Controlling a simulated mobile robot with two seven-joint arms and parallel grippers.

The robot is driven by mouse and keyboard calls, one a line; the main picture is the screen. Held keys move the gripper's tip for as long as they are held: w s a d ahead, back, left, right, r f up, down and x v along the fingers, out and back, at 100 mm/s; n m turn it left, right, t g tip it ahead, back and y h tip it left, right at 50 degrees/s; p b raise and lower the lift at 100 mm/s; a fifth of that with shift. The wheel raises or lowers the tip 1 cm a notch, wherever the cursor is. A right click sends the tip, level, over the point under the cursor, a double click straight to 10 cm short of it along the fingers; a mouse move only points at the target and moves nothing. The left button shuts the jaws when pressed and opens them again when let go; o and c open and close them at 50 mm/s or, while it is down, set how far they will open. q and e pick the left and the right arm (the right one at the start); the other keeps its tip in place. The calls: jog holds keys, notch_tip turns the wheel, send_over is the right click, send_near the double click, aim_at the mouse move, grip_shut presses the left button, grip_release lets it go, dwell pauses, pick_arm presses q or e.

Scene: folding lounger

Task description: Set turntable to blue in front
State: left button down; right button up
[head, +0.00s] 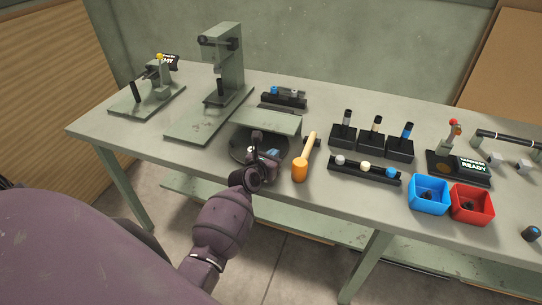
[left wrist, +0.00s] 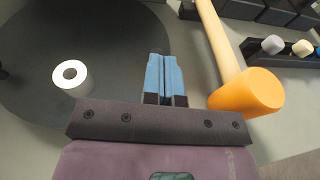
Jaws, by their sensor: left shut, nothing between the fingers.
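The turntable, a dark round disc (head: 238,147), lies on the bench below a raised grey-green plate. In the left wrist view it is the large dark disc (left wrist: 28,105) at the left, and a white ring-shaped cylinder (left wrist: 71,75) stands on it. No blue part of the turntable is visible; my arm and the plate hide some of it in the head view. My left gripper (head: 268,155) is at the right front edge of the disc. Its blue fingertips (left wrist: 164,75) are shut together with nothing between them. My right gripper is out of view.
An orange-headed mallet (head: 301,168) lies close right of my left gripper. Further right are a dark rack (head: 364,172), a blue bin (head: 428,194) and a red bin (head: 471,204).

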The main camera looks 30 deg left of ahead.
aim_at(281, 152)
pick_arm(q)
jog(key=shift+w+d+r+p, duration=0.1)
jog(key=shift+w+d+p, duration=0.25)
jog(key=shift+w, duration=0.3)
jog(key=shift+w+d, duration=0.1)
jog(key=shift+w, duration=0.3)
jog(key=shift+w+d+p, duration=0.1)
jog(key=shift+w+p, duration=0.25)
jog(key=shift+w, duration=0.1)
jog(key=shift+w+d, duration=0.1)
jog(key=shift+w, duration=0.65)
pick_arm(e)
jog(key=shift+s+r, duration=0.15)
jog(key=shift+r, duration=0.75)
pick_arm(q)
jog(key=shift+w, duration=0.15)
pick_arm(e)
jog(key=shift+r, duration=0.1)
pick_arm(q)
jog(key=shift+w, duration=0.1)
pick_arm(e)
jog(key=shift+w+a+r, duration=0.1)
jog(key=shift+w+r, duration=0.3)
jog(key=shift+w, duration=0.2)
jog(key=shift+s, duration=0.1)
